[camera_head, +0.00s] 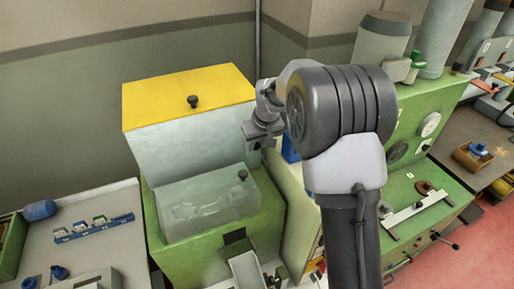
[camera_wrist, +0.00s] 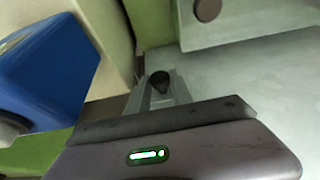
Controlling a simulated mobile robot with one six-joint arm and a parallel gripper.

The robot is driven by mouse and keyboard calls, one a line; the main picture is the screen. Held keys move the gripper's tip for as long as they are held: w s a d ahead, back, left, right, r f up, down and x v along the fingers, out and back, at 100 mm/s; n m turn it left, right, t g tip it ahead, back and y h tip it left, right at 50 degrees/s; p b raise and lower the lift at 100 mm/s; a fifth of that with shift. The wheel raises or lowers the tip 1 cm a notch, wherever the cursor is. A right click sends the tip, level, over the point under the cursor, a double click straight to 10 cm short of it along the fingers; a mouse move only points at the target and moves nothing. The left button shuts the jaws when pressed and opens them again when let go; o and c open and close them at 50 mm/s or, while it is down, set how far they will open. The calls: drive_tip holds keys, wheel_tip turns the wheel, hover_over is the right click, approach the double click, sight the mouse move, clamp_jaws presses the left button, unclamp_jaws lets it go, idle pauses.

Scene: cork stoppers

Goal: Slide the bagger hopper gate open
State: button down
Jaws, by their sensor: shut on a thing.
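The bagger (camera_head: 215,222) is a green cabinet with a pale grey hopper (camera_head: 188,140) under a yellow lid (camera_head: 190,93). My gripper (camera_head: 254,143) is at the hopper's right side, its tips close to the hopper wall. In the wrist view, my grey fingers (camera_wrist: 160,92) are shut on a small dark knob (camera_wrist: 159,80), which appears to be the gate's handle. The gate plate itself cannot be made out, and the head view does not show the held knob clearly.
A clear cover (camera_head: 208,203) with a dark knob (camera_head: 242,175) sits in front of the hopper. A blue object (camera_wrist: 48,70) is close on the left in the wrist view. A grey bench (camera_head: 85,255) stands left, and a green machine (camera_head: 425,195) right.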

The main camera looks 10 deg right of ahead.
drive_tip(key=shift+w+r, duration=0.15)
drive_tip(key=shift+r, duration=0.1)
drive_tip(key=c, duration=1.3)
unclamp_jaws()
drive_tip(key=shift+c, duration=0.2)
drive_tip(key=shift+o, duration=0.9)
drive_tip(key=v, duration=1.7)
drive_tip(key=shift+s+r, duration=0.15)
drive_tip(key=shift+s, duration=0.05)
drive_tip(key=s+a+f+m+b, duration=0.2)
drive_tip(key=s+f+m+b, duration=0.1)
drive_tip(key=s+f+b, duration=1)
drive_tip(key=s+a+f+m+t+y+b, duration=0.1)
drive_tip(key=s+a+f+m+b, duration=0.2)
drive_tip(key=s+f+b, duration=1)
drive_tip(key=s+f, duration=0.2)
drive_tip(key=s, duration=0.3)
drive_tip(key=shift+f+m, duration=0.2)
drive_tip(key=shift+m, duration=0.1)
